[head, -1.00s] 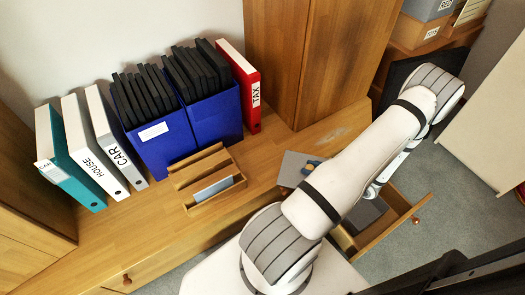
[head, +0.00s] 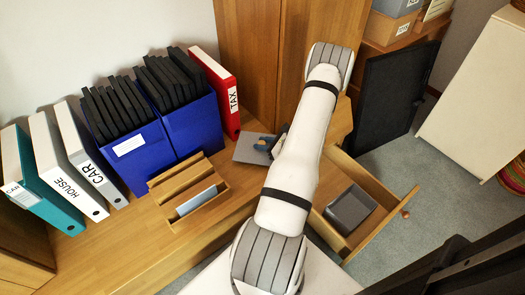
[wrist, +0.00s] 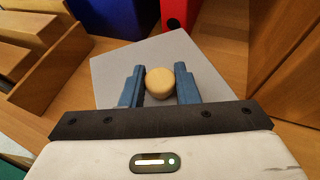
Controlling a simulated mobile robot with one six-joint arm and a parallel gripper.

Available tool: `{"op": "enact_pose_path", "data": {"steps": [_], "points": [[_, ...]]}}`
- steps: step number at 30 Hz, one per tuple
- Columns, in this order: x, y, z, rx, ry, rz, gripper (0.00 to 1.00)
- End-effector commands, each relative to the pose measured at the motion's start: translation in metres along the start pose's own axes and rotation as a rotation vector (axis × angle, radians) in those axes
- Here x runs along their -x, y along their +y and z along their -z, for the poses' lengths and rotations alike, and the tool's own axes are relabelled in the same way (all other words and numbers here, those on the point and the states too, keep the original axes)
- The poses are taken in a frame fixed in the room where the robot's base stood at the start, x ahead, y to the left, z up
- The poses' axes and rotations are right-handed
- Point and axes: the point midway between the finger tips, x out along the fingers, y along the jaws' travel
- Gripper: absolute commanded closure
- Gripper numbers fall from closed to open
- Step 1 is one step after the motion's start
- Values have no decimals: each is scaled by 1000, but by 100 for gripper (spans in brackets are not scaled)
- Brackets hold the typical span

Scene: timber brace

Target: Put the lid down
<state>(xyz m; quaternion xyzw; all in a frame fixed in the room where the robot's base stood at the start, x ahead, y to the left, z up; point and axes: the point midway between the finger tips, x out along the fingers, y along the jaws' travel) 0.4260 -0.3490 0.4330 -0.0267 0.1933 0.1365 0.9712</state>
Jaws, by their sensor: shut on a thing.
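The lid (head: 249,149) is a flat grey square plate with a round wooden knob (wrist: 160,83). My gripper (head: 268,145) is shut on the knob, its blue fingers on either side; it also shows in the wrist view (wrist: 159,86). The lid (wrist: 120,72) is over the desk top, in front of the blue and red files. I cannot tell whether it touches the wood. A grey open box (head: 350,207) sits in the open drawer (head: 378,222), to the right of the lid.
A wooden letter rack (head: 188,190) stands left of the lid. Blue magazine files (head: 193,125) and a red TAX binder (head: 214,90) stand behind it. A tall wooden cabinet (head: 262,60) rises behind right. The desk (head: 125,240) is bare at the front left.

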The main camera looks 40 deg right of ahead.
Motion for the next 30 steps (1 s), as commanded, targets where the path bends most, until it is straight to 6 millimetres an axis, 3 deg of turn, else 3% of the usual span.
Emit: {"op": "enact_pose_path", "data": {"steps": [10,22,23,30], "points": [[-18,0,37,1,0,-2,96],[-21,-1,40,1,0,-2,96],[-20,-1,39,1,0,-2,70],[-20,0,38,2,0,-3,50]]}}
